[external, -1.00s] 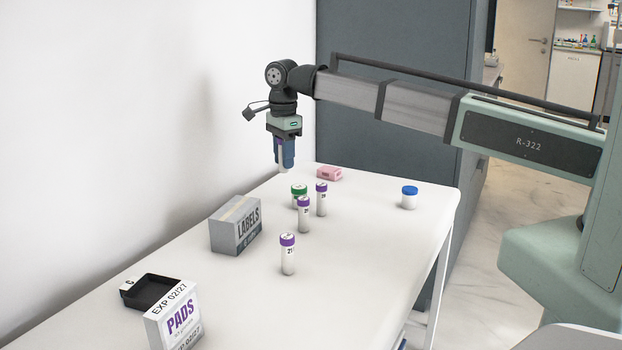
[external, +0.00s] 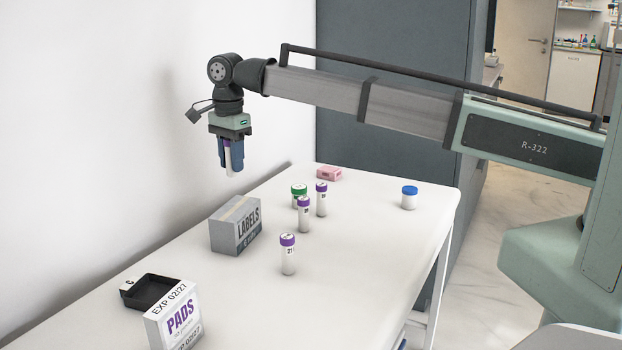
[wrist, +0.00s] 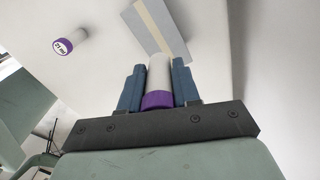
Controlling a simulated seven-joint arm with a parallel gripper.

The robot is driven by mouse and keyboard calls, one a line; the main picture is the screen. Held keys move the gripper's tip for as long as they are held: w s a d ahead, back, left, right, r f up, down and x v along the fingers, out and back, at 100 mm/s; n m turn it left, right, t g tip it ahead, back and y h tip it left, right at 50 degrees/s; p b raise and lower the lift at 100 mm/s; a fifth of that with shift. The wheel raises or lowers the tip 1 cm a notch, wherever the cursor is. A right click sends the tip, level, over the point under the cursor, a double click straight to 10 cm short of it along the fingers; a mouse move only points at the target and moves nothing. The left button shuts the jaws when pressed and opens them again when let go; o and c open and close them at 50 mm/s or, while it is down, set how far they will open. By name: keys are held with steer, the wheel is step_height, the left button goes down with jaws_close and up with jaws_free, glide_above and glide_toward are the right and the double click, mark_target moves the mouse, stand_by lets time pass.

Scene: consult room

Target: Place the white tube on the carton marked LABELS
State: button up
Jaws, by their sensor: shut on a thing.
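My gripper (external: 231,160) is shut on a white tube with a purple cap. The held tube (wrist: 159,72) shows between the blue fingers in the wrist view, and it hangs upright in the external view. The carton marked LABELS (external: 236,228) is a grey box with a tan tape strip, standing on the table. My gripper is in the air above the carton's height, and in the external picture it appears just above the box. In the wrist view the carton (wrist: 152,28) lies beyond the tube's far end, with a gap that I cannot measure.
Several purple-capped tubes (external: 288,255) stand right of the carton, with a green-capped one (external: 299,191) behind. A black tray (external: 152,293) and PADS box (external: 173,317) are at front left.

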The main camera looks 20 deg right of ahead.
steer(key=shift+f, duration=3.9)
steer(key=o, duration=1)
steer(key=shift+f, duration=0.1)
step_height(320, 180, up, 12)
steer(key=shift+r, duration=0.15)
